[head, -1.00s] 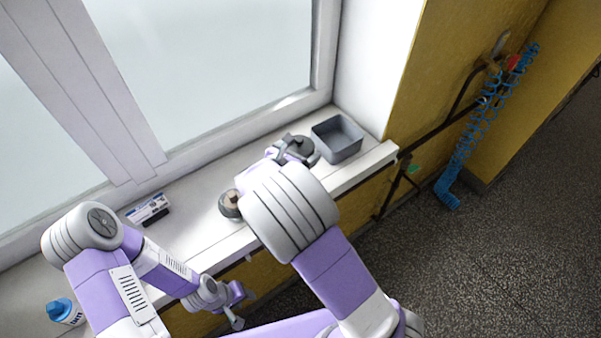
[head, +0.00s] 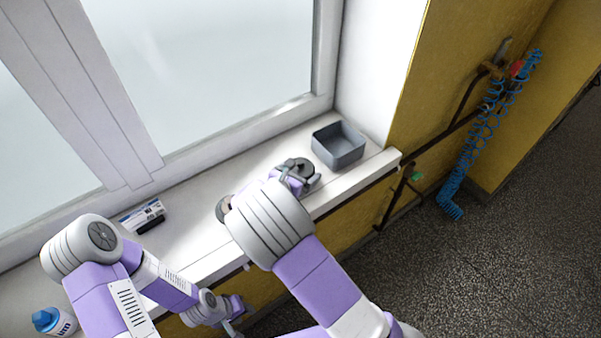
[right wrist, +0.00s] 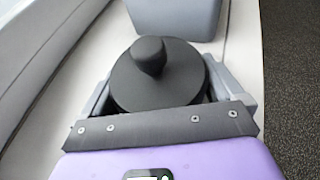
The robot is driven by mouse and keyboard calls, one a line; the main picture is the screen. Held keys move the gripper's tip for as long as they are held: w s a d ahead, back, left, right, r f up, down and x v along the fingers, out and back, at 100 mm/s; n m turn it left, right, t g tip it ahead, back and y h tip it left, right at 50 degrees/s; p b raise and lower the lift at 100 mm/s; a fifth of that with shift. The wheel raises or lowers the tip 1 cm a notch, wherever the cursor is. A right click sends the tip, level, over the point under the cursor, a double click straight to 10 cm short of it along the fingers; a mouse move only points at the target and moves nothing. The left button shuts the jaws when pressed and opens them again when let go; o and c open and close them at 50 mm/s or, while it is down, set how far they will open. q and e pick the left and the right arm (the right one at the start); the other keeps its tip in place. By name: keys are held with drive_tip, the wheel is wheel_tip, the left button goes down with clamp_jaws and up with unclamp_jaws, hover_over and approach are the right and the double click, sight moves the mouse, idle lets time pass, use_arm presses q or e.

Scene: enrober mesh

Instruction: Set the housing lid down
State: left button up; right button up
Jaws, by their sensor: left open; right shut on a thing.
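The housing lid (head: 301,167) is a dark round disc with a knob on top, over the white windowsill just left of the grey bin. In the right wrist view the lid (right wrist: 181,76) sits level between the fingers. My right gripper (head: 298,177) is shut on it. I cannot tell whether the lid touches the sill. A round metal housing (head: 223,207) stands on the sill left of my right arm, which partly hides it. My left gripper (head: 233,311) is open and empty, low in front of the sill.
An open grey bin (head: 340,157) stands at the sill's right end. A white and blue box (head: 141,214) and a small black item (head: 151,225) lie further left. A blue-capped bottle (head: 50,321) is at lower left. Clear sill (head: 185,235) lies between box and housing.

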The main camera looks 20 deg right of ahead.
drive_tip(key=shift+f, duration=0.2)
drive_tip(key=o, duration=0.7)
drive_tip(key=shift+c, duration=0.2)
drive_tip(key=shift+r, duration=0.2)
drive_tip(key=shift+s+a+r, duration=0.15)
drive_tip(key=shift+a+r, duration=0.05)
drive_tip(key=shift+a, duration=0.05)
drive_tip(key=p+v, duration=0.1)
drive_tip(key=v, duration=0.6)
drive_tip(key=shift+s+f+p, duration=0.1)
drive_tip(key=shift+p, duration=0.25)
